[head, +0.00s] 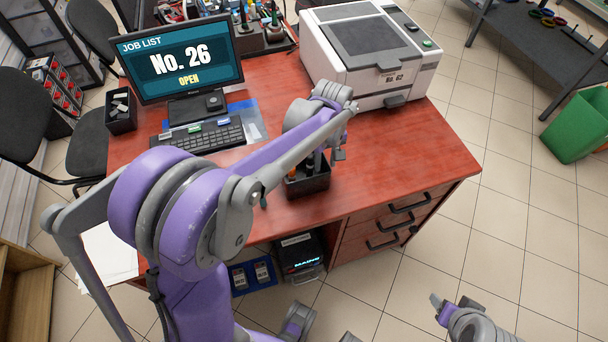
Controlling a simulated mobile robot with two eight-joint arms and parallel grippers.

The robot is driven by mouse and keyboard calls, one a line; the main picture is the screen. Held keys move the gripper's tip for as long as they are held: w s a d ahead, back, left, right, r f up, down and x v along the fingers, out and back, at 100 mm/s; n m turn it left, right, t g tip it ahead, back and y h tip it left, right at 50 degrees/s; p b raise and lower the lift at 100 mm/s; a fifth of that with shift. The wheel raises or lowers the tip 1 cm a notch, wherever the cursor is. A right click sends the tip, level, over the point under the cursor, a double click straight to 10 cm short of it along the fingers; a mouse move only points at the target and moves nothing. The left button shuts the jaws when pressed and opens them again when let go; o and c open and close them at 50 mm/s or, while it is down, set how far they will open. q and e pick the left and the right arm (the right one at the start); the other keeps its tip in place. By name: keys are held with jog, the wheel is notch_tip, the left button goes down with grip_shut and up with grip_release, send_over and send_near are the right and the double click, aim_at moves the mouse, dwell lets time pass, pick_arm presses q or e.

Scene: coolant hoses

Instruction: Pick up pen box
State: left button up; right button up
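The pen box (308,183) is a small black open-topped holder on the red desk, near its front edge. Dark and orange-tipped pens stand in it. My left arm reaches over the desk from the left and partly covers the box and its pens. My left gripper (339,153) points down just right of the pens, close to the box's upper right side. Its fingers are small and partly hidden, so I cannot tell their opening or any contact. My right gripper (438,302) is low at the right, over the floor and away from the desk; its opening is unclear.
A monitor (181,58), keyboard (198,136) and another black holder (121,112) stand on the left of the desk. A white printer-like machine (365,50) fills the back right. The desk top (400,145) right of the pen box is clear. A green bin (578,127) stands far right.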

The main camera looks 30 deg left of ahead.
pick_arm(q)
notch_tip(320, 180, down, 2)
jog(key=shift+c, duration=0.2)
grip_shut()
dwell(1.4)
